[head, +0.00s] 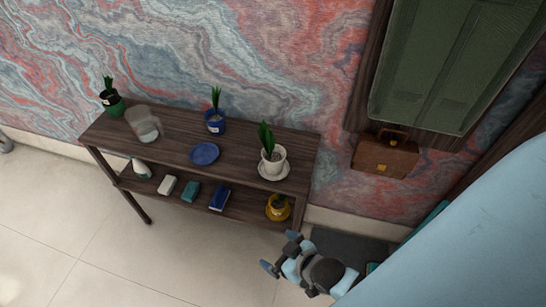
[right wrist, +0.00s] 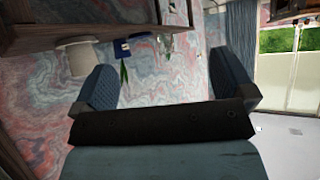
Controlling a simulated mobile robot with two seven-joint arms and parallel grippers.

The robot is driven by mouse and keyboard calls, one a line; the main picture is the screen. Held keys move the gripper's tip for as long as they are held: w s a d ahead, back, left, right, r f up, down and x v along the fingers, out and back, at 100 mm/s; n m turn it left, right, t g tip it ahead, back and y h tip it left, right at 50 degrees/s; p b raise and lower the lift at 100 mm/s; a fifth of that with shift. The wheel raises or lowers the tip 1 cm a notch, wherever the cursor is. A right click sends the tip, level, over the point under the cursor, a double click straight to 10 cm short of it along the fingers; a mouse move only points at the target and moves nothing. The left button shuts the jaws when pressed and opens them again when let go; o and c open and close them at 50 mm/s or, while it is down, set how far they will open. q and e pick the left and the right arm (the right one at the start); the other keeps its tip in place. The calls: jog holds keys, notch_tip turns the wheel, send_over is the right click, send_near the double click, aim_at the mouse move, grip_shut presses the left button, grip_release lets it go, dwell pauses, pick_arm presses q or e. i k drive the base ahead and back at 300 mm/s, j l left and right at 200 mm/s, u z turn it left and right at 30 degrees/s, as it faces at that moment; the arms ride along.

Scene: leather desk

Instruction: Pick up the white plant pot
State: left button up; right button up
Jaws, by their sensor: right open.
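The white plant pot (head: 273,161) holds a green plant and stands upright on a white saucer (head: 274,177), near the right end of the wooden console table's top (head: 170,145). My right gripper (head: 281,252) is open and empty, in front of and below the table's right end, apart from the pot. In the right wrist view the scene looks upside down. The open fingers of my right gripper (right wrist: 168,85) have nothing between them, and a pale pot-like shape (right wrist: 80,57) shows at the upper left. My left gripper is not in view.
A blue pot (head: 215,127), blue plate (head: 205,153), clear glass vessel (head: 144,124) and green pot (head: 113,104) share the tabletop. The lower shelf holds a yellow pot (head: 278,211) and a blue book (head: 219,199). A brown briefcase (head: 385,158) is at the right. Floor in front is clear.

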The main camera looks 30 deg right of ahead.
aim_at(274, 155)
jog(key=z, duration=0.65)
jog(key=i+j+z, duration=0.15)
jog(key=j+z, duration=0.15)
jog(key=i+j+z, duration=0.1)
jog(key=j+z, duration=0.5)
jog(key=i+j+z, duration=0.1)
jog(key=j, duration=0.5)
jog(key=j+z, duration=0.15)
jog(key=j, duration=0.4)
jog(key=i+j, duration=0.1)
jog(key=j, duration=0.9)
